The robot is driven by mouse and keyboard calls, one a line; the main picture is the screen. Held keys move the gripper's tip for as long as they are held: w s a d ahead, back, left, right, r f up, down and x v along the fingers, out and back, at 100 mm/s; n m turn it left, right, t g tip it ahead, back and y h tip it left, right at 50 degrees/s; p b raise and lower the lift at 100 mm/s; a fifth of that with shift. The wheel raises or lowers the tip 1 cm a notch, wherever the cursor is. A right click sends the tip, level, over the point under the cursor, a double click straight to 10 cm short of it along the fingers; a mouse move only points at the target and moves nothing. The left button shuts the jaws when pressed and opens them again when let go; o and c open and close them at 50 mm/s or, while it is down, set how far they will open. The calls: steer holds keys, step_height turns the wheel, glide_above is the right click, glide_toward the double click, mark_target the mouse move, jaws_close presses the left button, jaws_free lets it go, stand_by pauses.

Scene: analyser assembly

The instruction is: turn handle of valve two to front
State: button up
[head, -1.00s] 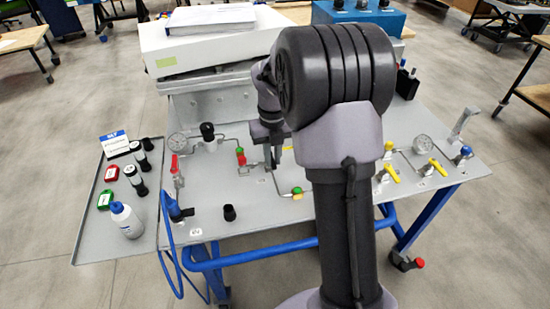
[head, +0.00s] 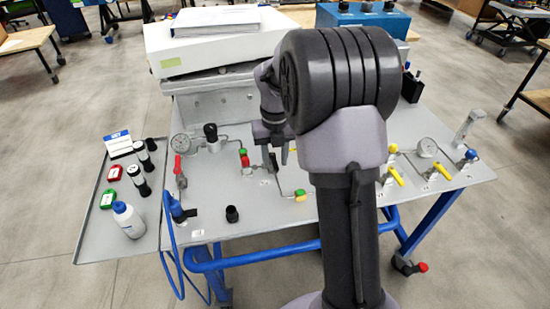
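My gripper (head: 276,153) points down over the middle of the grey panel, partly hidden by my own arm. Its fingers are small and dark, and I cannot tell whether they are open or touch anything. A small dark fitting (head: 268,165) is directly below it. Just left of it is a valve with a red and green top (head: 245,160). A red-handled valve (head: 177,166) is at the panel's left. Two yellow-handled valves (head: 397,176) (head: 441,170) are at the right. No label I can read shows which one is valve two.
Pressure gauges (head: 181,143) (head: 427,147) stand at both sides of the panel. A black knob (head: 210,132) and a green and yellow fitting (head: 299,195) stand on it. A side tray (head: 95,242) holds a bottle (head: 127,219) and vials. A white box (head: 190,55) stands behind.

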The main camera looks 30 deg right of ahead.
mark_target(275, 164)
steer(key=shift+r, duration=0.1)
step_height(275, 164, up, 17)
steer(key=p, duration=0.8)
steer(key=shift+r, duration=0.1)
